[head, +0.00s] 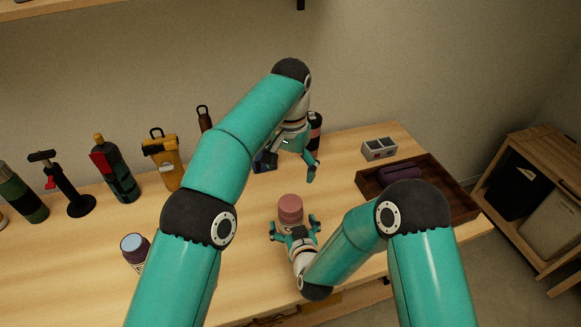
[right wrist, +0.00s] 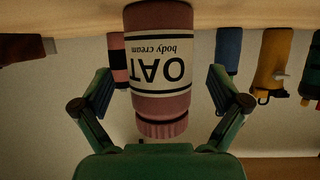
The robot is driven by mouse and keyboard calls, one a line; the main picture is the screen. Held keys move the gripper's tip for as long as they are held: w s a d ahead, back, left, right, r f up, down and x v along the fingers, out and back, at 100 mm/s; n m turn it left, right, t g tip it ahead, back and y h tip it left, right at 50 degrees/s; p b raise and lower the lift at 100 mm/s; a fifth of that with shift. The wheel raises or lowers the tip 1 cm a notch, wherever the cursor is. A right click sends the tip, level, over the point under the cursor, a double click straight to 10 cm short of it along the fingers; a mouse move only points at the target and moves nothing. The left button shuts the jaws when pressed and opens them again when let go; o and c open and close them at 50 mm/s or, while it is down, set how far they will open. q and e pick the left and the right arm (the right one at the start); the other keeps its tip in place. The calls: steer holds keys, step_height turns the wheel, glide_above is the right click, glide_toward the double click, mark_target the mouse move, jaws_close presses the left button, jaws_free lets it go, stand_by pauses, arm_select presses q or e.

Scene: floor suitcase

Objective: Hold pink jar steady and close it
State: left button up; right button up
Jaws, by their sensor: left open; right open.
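The pink jar (head: 290,208) stands upright near the front of the table. In the right wrist view, which is upside down, the jar (right wrist: 162,65) shows a cream label reading "OAT body cream". A ridged pink lid (right wrist: 162,128) sits on its top; I cannot tell how tightly. My right gripper (head: 295,228) is open at the jar's near side. Its fingers (right wrist: 161,92) stand on either side of the jar with gaps. My left gripper (head: 297,163) is open and empty, pointing down behind and above the jar; my arm partly hides it.
A jar with a blue lid (head: 134,244) stands at the left. Flasks, a yellow bottle (head: 163,160) and a black stand (head: 72,192) line the back. A grey divided box (head: 379,149) and a dark tray (head: 452,206) are at the right.

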steer(key=v, duration=0.9)
steer(key=shift+s, duration=0.35)
steer(key=shift+r, duration=0.25)
